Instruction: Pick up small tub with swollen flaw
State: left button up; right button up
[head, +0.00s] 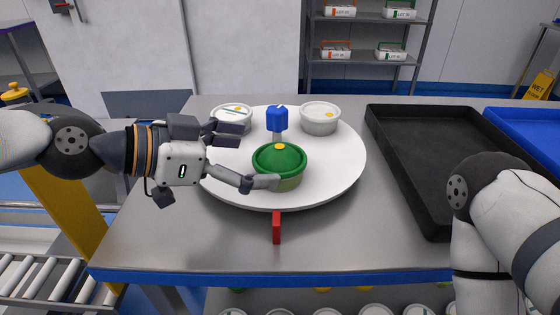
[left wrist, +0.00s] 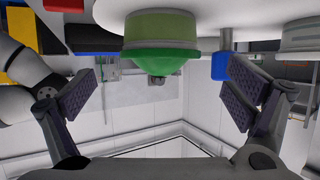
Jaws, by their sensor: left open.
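The small green tub (head: 281,166) has a lid bulging up in a dome with a yellow dot on top. It stands on the front part of a round white turntable (head: 335,165). My left gripper (head: 252,156) is open at the tub's left, one finger behind and one along its front-left side. The front fingertip overlaps the tub; I cannot tell whether it touches. In the left wrist view, which is upside down, the tub (left wrist: 161,40) shows between the spread fingers of the left gripper (left wrist: 164,85). My right gripper is out of view.
Two white-lidded tubs stand at the turntable's back left (head: 234,115) and back right (head: 320,117). A blue block on a post (head: 277,119) rises behind the green tub. A red tab (head: 277,228) is in front. A black tray (head: 440,165) and blue tray (head: 530,130) lie right.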

aim_at(262, 158)
pick_arm(q)
jog(key=x, duration=0.4)
jog(key=shift+d+f, duration=0.2)
jog(key=shift+f, duration=0.15)
jog(key=shift+w+d, duration=0.25)
jog(key=shift+d, duration=0.05)
jog(key=shift+a, duration=0.1)
jog(key=c, duration=1.4)
